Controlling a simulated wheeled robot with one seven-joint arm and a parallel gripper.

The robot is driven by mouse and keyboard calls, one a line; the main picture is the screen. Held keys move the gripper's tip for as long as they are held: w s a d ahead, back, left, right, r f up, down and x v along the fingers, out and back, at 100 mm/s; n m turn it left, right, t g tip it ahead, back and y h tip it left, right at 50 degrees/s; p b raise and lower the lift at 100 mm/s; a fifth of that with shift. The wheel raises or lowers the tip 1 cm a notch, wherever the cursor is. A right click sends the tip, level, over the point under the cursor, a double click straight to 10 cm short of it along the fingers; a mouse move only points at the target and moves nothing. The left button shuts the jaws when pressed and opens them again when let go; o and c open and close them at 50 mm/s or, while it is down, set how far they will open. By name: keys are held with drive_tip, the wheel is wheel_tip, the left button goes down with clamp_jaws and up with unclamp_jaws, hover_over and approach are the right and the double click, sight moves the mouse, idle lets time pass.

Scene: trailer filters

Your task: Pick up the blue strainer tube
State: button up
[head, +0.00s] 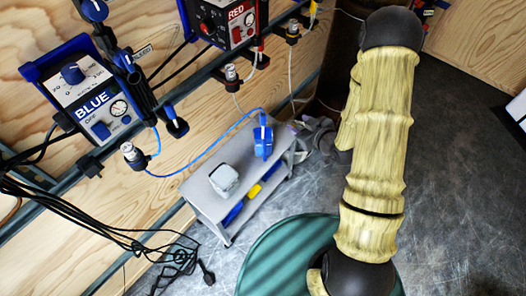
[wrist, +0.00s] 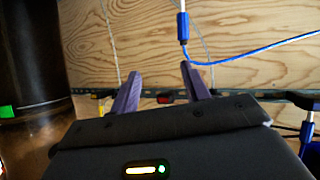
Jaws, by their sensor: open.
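The blue strainer tube (head: 262,141) stands on a small grey bench (head: 210,205) in the head view, with a thin blue cord running from it to the blue box. In the wrist view the blue tube (wrist: 183,26) shows at the top edge, partly cut off, with the blue cord at its end. My gripper (head: 299,128) is just right of the tube in the head view, near the bench's right end. In the wrist view its purple fingers (wrist: 160,74) are apart with nothing between them. The tube is beyond the fingertips, nearer the right finger's side.
A pale rounded block (head: 224,180) sits on the bench left of the tube. Blue and yellow items lie on its lower shelf. The blue box (head: 95,105) and red box (head: 228,20) hang on the wooden wall. A green round lid (head: 285,260) stands in front. Black cables lie left.

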drive_tip(key=s+a+f+t+y+b, duration=0.1)
drive_tip(key=s+f+t+y+b, duration=0.2)
drive_tip(key=f, duration=0.5)
drive_tip(key=s+y+b, duration=0.1)
drive_tip(key=b, duration=0.1)
drive_tip(key=shift+a+f+m+t+b, duration=0.35)
drive_tip(key=shift+a+m+t, duration=0.05)
drive_tip(key=shift+w, duration=0.15)
approach(265, 119)
drive_tip(key=x, duration=0.5)
drive_tip(key=shift+w+a, duration=0.15)
drive_tip(key=shift+w, duration=0.05)
drive_tip(key=shift+w+a, duration=0.2)
drive_tip(key=shift+w, duration=0.1)
